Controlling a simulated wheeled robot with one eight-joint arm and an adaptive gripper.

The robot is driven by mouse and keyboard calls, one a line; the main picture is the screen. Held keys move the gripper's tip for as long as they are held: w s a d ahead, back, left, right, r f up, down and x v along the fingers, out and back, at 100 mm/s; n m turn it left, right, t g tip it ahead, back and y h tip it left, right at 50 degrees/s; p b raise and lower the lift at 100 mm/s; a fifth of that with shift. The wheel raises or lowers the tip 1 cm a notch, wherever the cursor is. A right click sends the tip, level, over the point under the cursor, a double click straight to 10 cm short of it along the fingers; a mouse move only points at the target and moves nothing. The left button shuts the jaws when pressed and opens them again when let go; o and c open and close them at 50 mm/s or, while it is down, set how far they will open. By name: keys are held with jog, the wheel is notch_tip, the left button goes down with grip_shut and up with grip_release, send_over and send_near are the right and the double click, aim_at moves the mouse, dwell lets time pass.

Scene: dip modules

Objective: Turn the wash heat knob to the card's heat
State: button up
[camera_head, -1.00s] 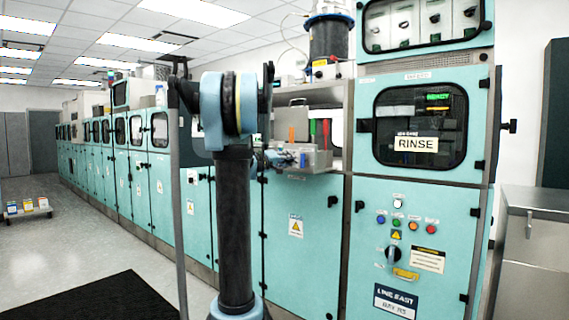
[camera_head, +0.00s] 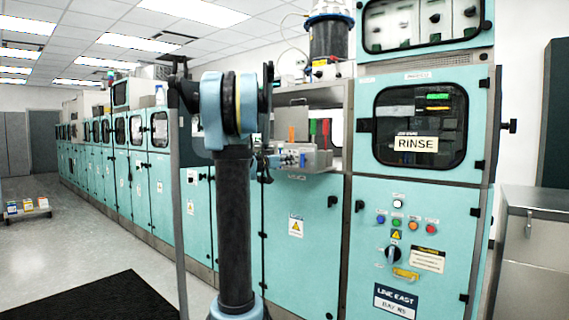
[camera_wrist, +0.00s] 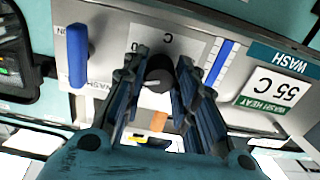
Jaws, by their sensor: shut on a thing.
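In the wrist view the wash heat knob (camera_wrist: 159,72) is a dark round knob on a light panel that appears upside down. My gripper (camera_wrist: 160,66) has its two dark ribbed fingers on either side of it, shut on it. A small light mark shows on the knob, but its exact setting is not readable. A "C" label shows above the knob in the picture. The card (camera_wrist: 277,93), right of the knob, reads "WASH HEAT" and "55 C". In the head view my arm hides much of the gripper and the knob cannot be made out.
A blue lever (camera_wrist: 77,55) stands left of the knob, and a blue-and-white scale (camera_wrist: 219,62) lies to its right. In the head view, the rinse cabinet (camera_head: 415,215) stands right of my arm. Open floor (camera_head: 75,245) with a black mat (camera_head: 95,302) lies left.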

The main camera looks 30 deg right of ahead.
jog(key=shift+m, duration=1.1)
jog(key=o, duration=1.1)
jog(key=shift+w+f, duration=0.1)
jog(key=shift+w, duration=0.05)
jog(key=v, duration=1.2)
